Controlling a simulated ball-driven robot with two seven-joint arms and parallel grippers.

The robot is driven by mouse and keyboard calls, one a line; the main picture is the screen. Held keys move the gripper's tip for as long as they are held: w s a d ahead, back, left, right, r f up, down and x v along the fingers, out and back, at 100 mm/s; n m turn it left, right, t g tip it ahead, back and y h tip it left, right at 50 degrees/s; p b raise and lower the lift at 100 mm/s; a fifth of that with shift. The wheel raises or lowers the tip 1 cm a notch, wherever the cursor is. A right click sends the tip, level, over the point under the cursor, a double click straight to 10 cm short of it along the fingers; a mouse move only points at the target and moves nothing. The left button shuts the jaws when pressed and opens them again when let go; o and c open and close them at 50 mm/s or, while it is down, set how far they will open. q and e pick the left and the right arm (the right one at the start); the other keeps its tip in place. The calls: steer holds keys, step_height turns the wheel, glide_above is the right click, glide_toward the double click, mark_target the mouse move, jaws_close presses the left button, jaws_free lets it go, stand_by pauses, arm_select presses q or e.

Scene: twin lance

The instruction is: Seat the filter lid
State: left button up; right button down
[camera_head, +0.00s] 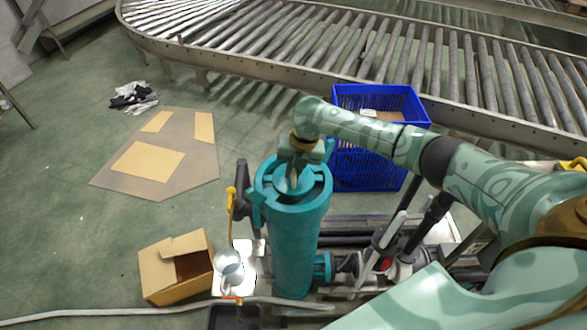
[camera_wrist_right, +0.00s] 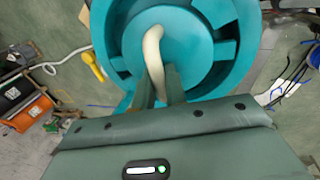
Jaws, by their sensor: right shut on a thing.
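The filter housing (camera_head: 292,240) is a tall teal cylinder standing upright at the middle of the head view. Its notched rim shows in the right wrist view (camera_wrist_right: 248,35). The round teal lid (camera_wrist_right: 195,50) with a cream arched handle (camera_wrist_right: 152,45) is inside that rim; I cannot tell how deep it sits or whether its lugs line up. My right gripper (camera_head: 293,180) reaches down into the housing's mouth. In the right wrist view its fingers (camera_wrist_right: 161,85) are shut on the handle. My left gripper is in neither view.
A blue crate (camera_head: 362,170) stands behind the housing, before a roller conveyor (camera_head: 380,45). A cardboard box (camera_head: 175,268) is on the floor at front left. A yellow-handled item (camera_head: 231,200) is close to the housing's left side. A hose (camera_head: 110,312) crosses the front floor.

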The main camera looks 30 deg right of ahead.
mark_target(305, 180)
steer(key=shift+d+b+x, duration=0.15)
steer(key=shift+b+x, duration=0.3)
steer(key=shift+x, duration=0.2)
steer(key=shift+d+b+x, duration=0.1)
steer(key=shift+b+x, duration=0.35)
steer(key=shift+x, duration=0.2)
steer(key=c, duration=1.4)
jaws_free()
steer(key=shift+s+f, duration=0.1)
steer(key=shift+o, duration=0.2)
steer(key=p+v, duration=0.3)
steer(key=v, duration=1.3)
steer(key=shift+p, duration=0.3)
steer(key=shift+a, duration=0.1)
